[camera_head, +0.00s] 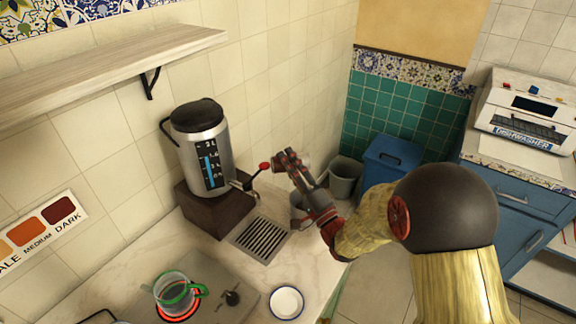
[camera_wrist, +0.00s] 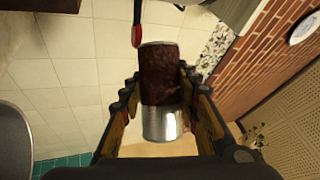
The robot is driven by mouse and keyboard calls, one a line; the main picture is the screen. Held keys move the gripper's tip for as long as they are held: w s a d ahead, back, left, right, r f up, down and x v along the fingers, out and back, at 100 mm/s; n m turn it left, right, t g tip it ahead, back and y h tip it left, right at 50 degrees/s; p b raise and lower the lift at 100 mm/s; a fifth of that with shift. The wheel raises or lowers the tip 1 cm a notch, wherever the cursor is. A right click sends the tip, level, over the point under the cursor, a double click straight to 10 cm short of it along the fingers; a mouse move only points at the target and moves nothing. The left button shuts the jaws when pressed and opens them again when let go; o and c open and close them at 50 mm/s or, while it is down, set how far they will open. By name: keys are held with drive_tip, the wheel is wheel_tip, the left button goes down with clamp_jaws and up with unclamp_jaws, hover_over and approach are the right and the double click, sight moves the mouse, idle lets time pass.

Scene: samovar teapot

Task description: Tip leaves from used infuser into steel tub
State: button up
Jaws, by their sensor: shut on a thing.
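My gripper (camera_head: 287,163) is shut on a cylinder, apparently the infuser (camera_wrist: 161,85), with a dark brown upper part and a shiny steel lower part. In the wrist view, my gripper's fingers (camera_wrist: 160,95) flank it on both sides. In the head view my gripper is above the counter's right end, just right of the samovar's tap; the held piece is hard to make out there. A grey tub (camera_head: 345,180) stands further right.
The samovar (camera_head: 203,150) stands on a dark block (camera_head: 212,209), its red-knobbed tap (camera_head: 264,167) close to my gripper. A drain grille (camera_head: 261,239), a white dish (camera_head: 286,302) and a glass pot (camera_head: 174,291) on a glowing ring are in front. A blue bin (camera_head: 390,160) is at right.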

drive_tip(key=shift+r+p, duration=0.35)
drive_tip(key=shift+r, duration=0.5)
drive_tip(key=shift+w+d+r+n+g+p, duration=0.1)
drive_tip(key=shift+r+n+g+p, duration=0.15)
drive_tip(key=shift+n+g+p, duration=0.55)
drive_tip(key=n, duration=0.2)
drive_tip(key=n+g+p, duration=0.1)
drive_tip(key=shift+r+y, duration=0.25)
drive_tip(key=shift+y, duration=0.05)
drive_tip(key=n+g+p, duration=0.2)
drive_tip(key=n+p, duration=0.1)
drive_tip(key=n, duration=0.1)
drive_tip(key=shift+r+h, duration=0.15)
drive_tip(key=shift+h, duration=0.25)
drive_tip(key=n+h+p, duration=0.1)
drive_tip(key=n+p, duration=0.1)
drive_tip(key=n+g+h+p, duration=0.1)
drive_tip(key=shift+r+n+g+p, duration=0.3)
drive_tip(key=shift+n+p, duration=0.1)
drive_tip(key=shift+a+r+n+h+p, duration=0.15)
drive_tip(key=shift+a+n+h+p, duration=0.05)
drive_tip(key=shift+n+h+p, duration=0.6)
drive_tip(key=shift+d+f+n+g+h, duration=0.15)
drive_tip(key=shift+n+g+h, duration=0.25)
drive_tip(key=shift+n+h, duration=0.45)
